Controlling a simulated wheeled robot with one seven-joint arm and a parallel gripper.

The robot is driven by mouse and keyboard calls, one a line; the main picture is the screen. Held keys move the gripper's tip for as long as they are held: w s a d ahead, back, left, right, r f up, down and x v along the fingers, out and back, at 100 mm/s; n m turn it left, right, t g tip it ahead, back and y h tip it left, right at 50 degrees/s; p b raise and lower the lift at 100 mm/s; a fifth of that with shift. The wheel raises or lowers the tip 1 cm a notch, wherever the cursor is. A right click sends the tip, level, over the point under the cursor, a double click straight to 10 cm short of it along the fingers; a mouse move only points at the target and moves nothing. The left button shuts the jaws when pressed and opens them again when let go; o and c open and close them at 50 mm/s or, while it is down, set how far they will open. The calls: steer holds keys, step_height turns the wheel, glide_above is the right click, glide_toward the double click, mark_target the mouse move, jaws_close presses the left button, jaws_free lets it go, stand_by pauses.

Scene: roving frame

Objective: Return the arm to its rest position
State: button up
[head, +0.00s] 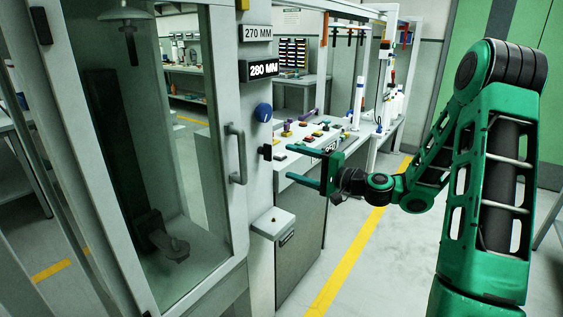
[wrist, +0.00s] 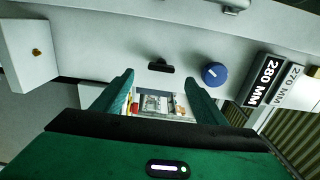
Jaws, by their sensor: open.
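My green arm (head: 490,190) reaches in from the right in the head view, bent at its elbow, with its forearm pointing left. My gripper (head: 290,163) is open and empty, its two green fingers pointing left toward the pale cabinet post. In the wrist view the gripper (wrist: 158,80) shows two fingers apart with nothing held between them. A small black switch (wrist: 161,66) on the panel lies just beyond the fingertips; it also shows in the head view (head: 265,152). The fingers appear apart from it.
A blue knob (head: 263,112) and a "280 MM" sign (head: 259,70) are on the post, above a pale box (head: 272,222). A glass cabinet door with a handle (head: 237,153) stands left. A cluttered workbench (head: 300,160) lies behind the gripper. Floor shows around the yellow line (head: 345,262).

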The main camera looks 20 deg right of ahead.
steer(key=shift+v, duration=0.95)
steer(key=s+a+f+n+g+h, duration=0.2)
steer(key=s+f+n+g+h, duration=0.2)
steer(key=s+f+n+g, duration=0.6)
steer(key=s+d+r+m+g+h, duration=0.1)
steer(key=s+d, duration=0.3)
steer(key=s, duration=0.6)
steer(key=s+d+r+m+g+h, duration=0.2)
steer(key=s+d+m+h, duration=0.1)
steer(key=s, duration=0.7)
steer(key=s+d+r+m+g+h, duration=0.1)
steer(key=s+d, duration=0.4)
steer(key=s, duration=0.5)
steer(key=shift+s+d+r+m+g+h, duration=0.3)
steer(key=shift+d+r+m+h, duration=0.1)
steer(key=shift+h, duration=0.3)
steer(key=shift+c, duration=0.6)
